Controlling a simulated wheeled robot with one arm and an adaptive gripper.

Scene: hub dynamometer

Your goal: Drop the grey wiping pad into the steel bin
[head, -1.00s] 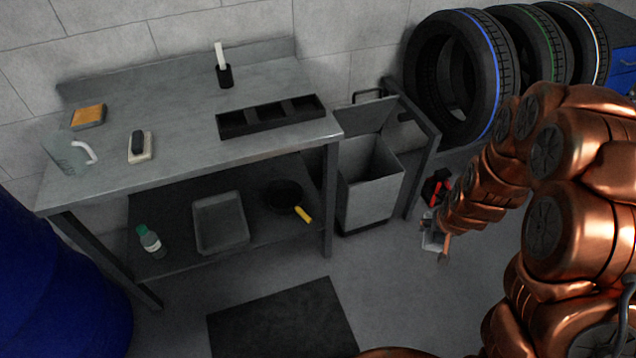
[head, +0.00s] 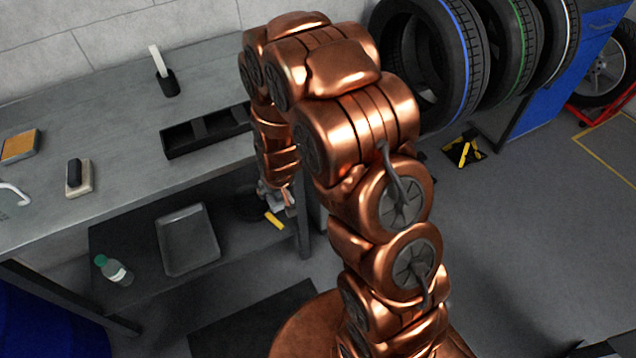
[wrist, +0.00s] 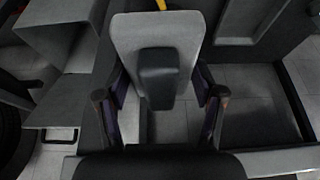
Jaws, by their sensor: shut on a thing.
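The grey wiping pad (wrist: 155,32) is a flat light-grey slab with a dark block handle (wrist: 157,80), seen in the wrist view. My gripper (wrist: 159,92) is shut on it, one finger on each side of the handle. In the head view my gripper (head: 275,190) hangs below my arm, close to the table's front right corner; the pad is small and partly hidden there. The steel bin is hidden behind my arm in the head view. In the wrist view a grey open box that looks like the bin (wrist: 62,45) is at upper left, apart from the pad.
The steel table (head: 110,120) holds a black divided tray (head: 205,132), an orange-topped block (head: 20,146) and a cream pad with black handle (head: 78,180). Its lower shelf holds a grey tray (head: 187,240) and a bottle (head: 113,270). Tyres (head: 430,65) stand behind.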

